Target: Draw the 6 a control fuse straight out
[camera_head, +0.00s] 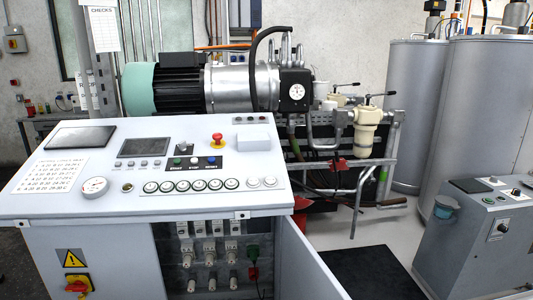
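An open cabinet (172,268) under the sloping control console shows rows of white fuse-like fittings. One row of white holders (209,247) sits in the middle, with smaller white pieces above and several white round-ended pieces (211,284) lower down. Their ratings are too small to read, so I cannot tell which one is the 6 A control fuse. A green piece (253,252) and a red piece (253,272) with a dark cable are at the right of the cabinet. Neither of my grippers shows in this view.
The cabinet door (312,262) stands open at the right of the opening. The console top (215,205) overhangs the opening. A red-and-yellow rotary switch (76,286) is on the left front panel. A dark mat (375,272) lies on the floor, and a grey control box (475,240) stands at right.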

